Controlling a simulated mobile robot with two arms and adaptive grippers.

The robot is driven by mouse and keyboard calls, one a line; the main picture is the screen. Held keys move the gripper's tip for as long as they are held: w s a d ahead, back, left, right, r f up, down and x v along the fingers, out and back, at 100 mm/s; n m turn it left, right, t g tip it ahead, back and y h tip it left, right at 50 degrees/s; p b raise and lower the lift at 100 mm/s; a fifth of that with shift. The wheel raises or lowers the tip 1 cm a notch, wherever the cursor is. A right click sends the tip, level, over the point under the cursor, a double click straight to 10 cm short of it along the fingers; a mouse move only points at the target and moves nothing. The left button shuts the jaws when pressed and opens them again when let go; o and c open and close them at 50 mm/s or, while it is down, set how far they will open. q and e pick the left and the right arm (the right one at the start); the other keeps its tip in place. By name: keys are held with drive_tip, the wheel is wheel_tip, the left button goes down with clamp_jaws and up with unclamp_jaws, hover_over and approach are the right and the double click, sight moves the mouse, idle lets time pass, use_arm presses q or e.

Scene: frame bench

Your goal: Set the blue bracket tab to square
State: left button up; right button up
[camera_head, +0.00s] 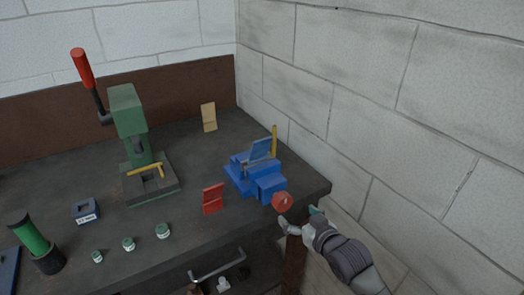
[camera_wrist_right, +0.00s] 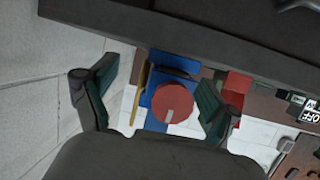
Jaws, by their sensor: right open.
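The blue bracket (camera_head: 261,151) has its tab standing up in the blue vise (camera_head: 267,187) near the bench's right corner. I cannot tell the tab's exact angle. A yellow upright strip (camera_head: 274,141) stands just beside it. The vise has a round red knob (camera_head: 282,201) at its front, also seen in the right wrist view (camera_wrist_right: 172,103). My right gripper (camera_head: 301,216) is open and empty close to the knob. In the wrist view its fingers lie on either side of the knob; contact cannot be told. My left gripper is not in view.
A red bracket (camera_head: 213,199) stands left of the vise, and a tan bracket (camera_head: 208,117) stands behind. A green press (camera_head: 128,115) with a red-handled lever is further left. Small jars and a blue block (camera_head: 86,211) lie near the front. The wall rises close on the right.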

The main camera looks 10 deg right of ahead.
sight(263, 145)
wheel_tip(263, 145, up, 15)
drive_tip(key=a+n+t+y, duration=0.1)
drive_tip(key=a+t+y, duration=0.2)
drive_tip(key=x, duration=0.4)
drive_tip(key=p+x, duration=0.1)
drive_tip(key=x, duration=0.3)
drive_tip(key=p+x, duration=0.1)
drive_tip(key=x, duration=0.4)
drive_tip(key=shift+w+d+r, duration=0.1)
drive_tip(key=shift+d+r, duration=0.1)
drive_tip(key=shift+r, duration=0.2)
drive_tip(key=shift+w+a+f, duration=0.1)
drive_tip(key=shift+w+a, duration=0.1)
drive_tip(key=shift+w, duration=0.4)
